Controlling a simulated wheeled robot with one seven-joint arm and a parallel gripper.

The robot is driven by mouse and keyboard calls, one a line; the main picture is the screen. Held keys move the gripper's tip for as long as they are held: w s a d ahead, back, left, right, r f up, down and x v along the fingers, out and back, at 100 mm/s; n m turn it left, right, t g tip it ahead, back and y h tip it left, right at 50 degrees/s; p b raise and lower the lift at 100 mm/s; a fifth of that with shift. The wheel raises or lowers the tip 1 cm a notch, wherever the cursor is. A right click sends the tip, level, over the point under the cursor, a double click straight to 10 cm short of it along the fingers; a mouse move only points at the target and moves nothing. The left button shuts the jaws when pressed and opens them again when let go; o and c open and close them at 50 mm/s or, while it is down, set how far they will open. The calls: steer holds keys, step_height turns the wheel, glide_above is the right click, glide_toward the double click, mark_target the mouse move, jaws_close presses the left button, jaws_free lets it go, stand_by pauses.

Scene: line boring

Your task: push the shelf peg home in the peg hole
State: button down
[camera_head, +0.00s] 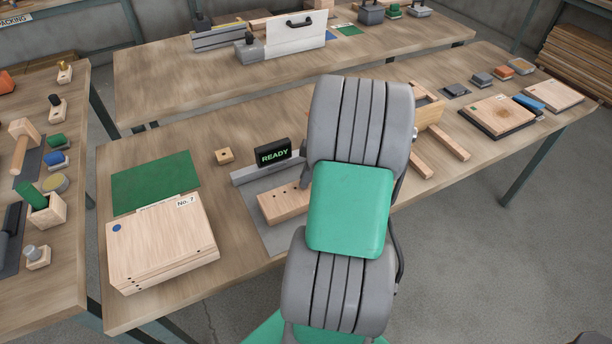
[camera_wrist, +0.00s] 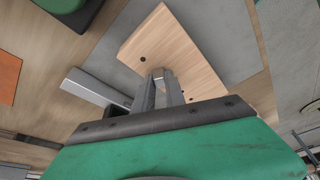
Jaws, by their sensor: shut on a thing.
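The light wooden workpiece (camera_head: 281,205) lies on a grey plate, with several small dark holes in its top. In the wrist view the workpiece (camera_wrist: 178,50) fills the upper middle, and a dark hole (camera_wrist: 142,59) shows just left of the fingertips. My gripper (camera_wrist: 158,75) is shut at the workpiece's top face. The shelf peg is between the fingertips and almost wholly hidden; only a small pale bit shows there. I cannot tell how deep it sits or whether it is in a hole. In the head view my own arm hides the gripper.
A grey fence (camera_head: 262,171) and a black READY display (camera_head: 272,152) stand behind the workpiece. A small wooden block (camera_head: 224,156) is to their left. Stacked boards (camera_head: 160,245) and a green mat (camera_head: 155,182) lie further left. Wooden parts (camera_head: 430,112) stand right of my arm.

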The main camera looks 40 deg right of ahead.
steer(key=shift+f, duration=0.15)
steer(key=c, duration=1.3)
jaws_free()
steer(key=p+v, duration=0.4)
steer(key=v, duration=0.4)
steer(key=shift+p, duration=0.35)
